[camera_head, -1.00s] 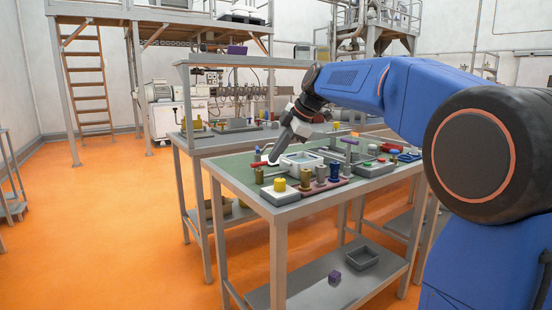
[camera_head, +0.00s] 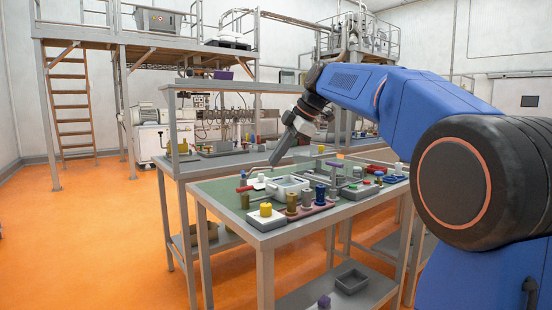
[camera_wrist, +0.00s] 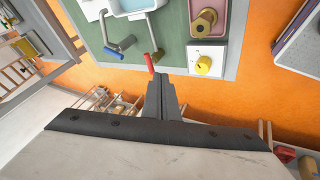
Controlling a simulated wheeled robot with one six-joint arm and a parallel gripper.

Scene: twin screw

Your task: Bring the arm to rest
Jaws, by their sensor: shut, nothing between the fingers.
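My gripper (camera_head: 273,163) is shut and empty. In the head view it hangs from my blue arm, its tip pointing down and left above the green-topped table (camera_head: 215,192). In the wrist view the closed fingers (camera_wrist: 161,80) reach up the middle of the picture. Their tips show close to a red-handled lever (camera_wrist: 150,62) near the table edge. I cannot tell the exact height of the tips above the table.
The table holds a grey-white tray (camera_head: 288,185), a yellow knob on a white block (camera_head: 266,210), brass and blue cylinders and small coloured parts. A second bench with a shelf (camera_head: 200,160) stands behind. Orange floor (camera_head: 100,240) is open at left.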

